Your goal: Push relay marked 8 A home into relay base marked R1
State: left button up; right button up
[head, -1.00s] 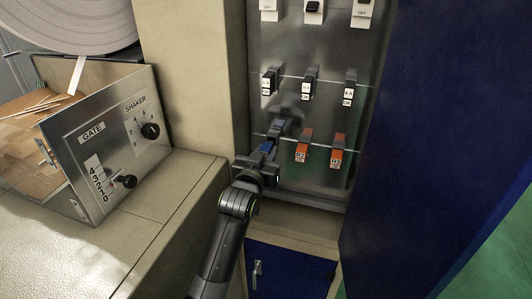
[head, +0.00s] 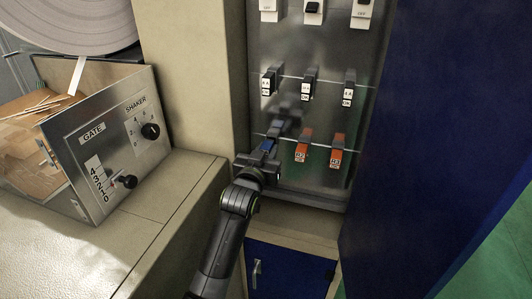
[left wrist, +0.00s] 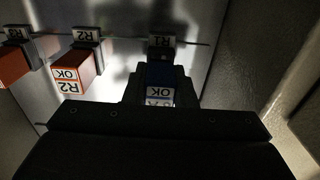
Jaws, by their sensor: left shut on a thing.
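The blue relay (head: 268,146) is between the fingers of my left gripper (head: 264,158), at the left end of the lower row in the cabinet. In the left wrist view the relay (left wrist: 160,76) shows its white label upside down, reading "8 A" and "OK", partly hidden by the fingers. The relay base marked R1 (left wrist: 162,42) is directly beyond it, in line with it. The relay's far end meets or nearly meets the base; I cannot tell how deep it sits. My right gripper is not in view.
An orange relay marked R2 (head: 303,150) and another orange one (head: 338,150) sit in bases to the right. Black modules (head: 308,83) and switches (head: 313,8) are above. A blue door (head: 430,150) bounds the right, a beige post (head: 190,80) the left.

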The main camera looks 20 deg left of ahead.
pick_arm(q)
jog(key=shift+w, duration=0.55)
jog(key=o, duration=1)
jog(key=shift+o, duration=0.2)
